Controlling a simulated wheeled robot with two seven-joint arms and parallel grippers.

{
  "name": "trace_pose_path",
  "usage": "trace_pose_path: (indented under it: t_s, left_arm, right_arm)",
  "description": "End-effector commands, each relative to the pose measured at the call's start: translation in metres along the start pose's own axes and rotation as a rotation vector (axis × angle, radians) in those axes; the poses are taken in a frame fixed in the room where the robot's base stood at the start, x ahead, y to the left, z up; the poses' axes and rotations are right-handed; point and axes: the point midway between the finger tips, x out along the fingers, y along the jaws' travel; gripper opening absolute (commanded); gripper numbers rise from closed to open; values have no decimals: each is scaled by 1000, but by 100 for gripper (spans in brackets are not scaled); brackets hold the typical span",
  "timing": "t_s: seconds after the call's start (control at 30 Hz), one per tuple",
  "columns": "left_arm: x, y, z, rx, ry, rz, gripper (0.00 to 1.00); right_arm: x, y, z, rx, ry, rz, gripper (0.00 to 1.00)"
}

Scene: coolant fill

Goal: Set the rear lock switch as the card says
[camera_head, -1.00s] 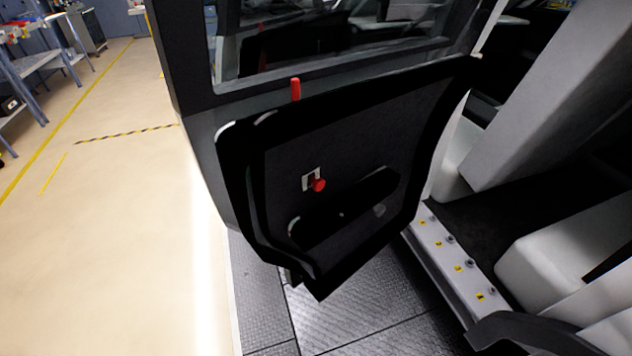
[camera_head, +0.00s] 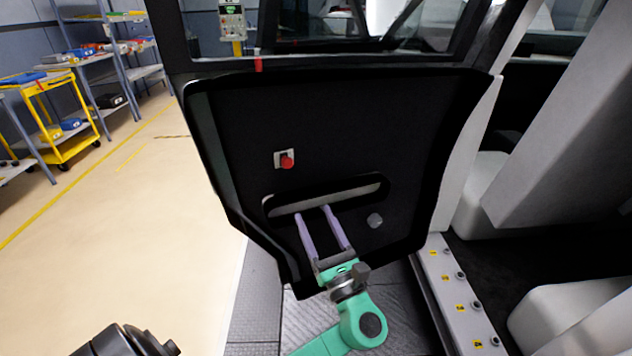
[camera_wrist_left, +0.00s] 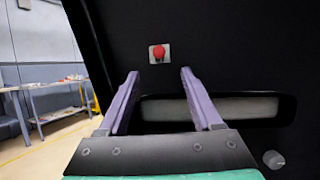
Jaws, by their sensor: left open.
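The lock switch, a red knob on a small pale plate (camera_head: 279,159), sits on the black inner panel of the open door (camera_head: 232,118). It also shows in the left wrist view (camera_wrist_left: 158,53), straight beyond the fingertips. My left gripper (camera_head: 312,211), with purple fingers and a green body, is open and empty. Its fingertips appear below the switch in the head view, in front of the long handle recess (camera_head: 362,192). The knob appears apart from the fingers. No card is readable in these views. My right gripper is not in view.
A small red lock pin (camera_head: 258,64) stands at the window sill. A round grey button (camera_head: 375,221) sits below the recess. The car sill (camera_head: 448,300) with numbered yellow labels is at right. Shelves and a yellow cart (camera_head: 62,150) stand far left, with clear floor between.

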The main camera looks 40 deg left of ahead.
Motion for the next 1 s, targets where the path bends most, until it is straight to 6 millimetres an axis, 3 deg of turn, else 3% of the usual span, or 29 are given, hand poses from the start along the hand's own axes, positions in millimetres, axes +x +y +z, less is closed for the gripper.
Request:
trace_pose_path:
  t_s: [0.23, 0.5, 0.67, 0.9, 1.0]
  left_arm:
    - [58, 0, 3, 1, 0, -1, 66]
    - [124, -1, 1, 0, 2, -2, 66]
    - [139, -1, -1, 0, 5, -3, 66]
    - [140, -1, -2, -1, 6, -4, 66]
    - [140, -1, -2, -1, 6, -4, 28]
  right_arm:
    - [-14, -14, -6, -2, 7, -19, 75]
    - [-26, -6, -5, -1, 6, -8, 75]
    - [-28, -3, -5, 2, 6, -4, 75]
    - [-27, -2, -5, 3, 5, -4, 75]
    - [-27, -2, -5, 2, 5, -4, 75]
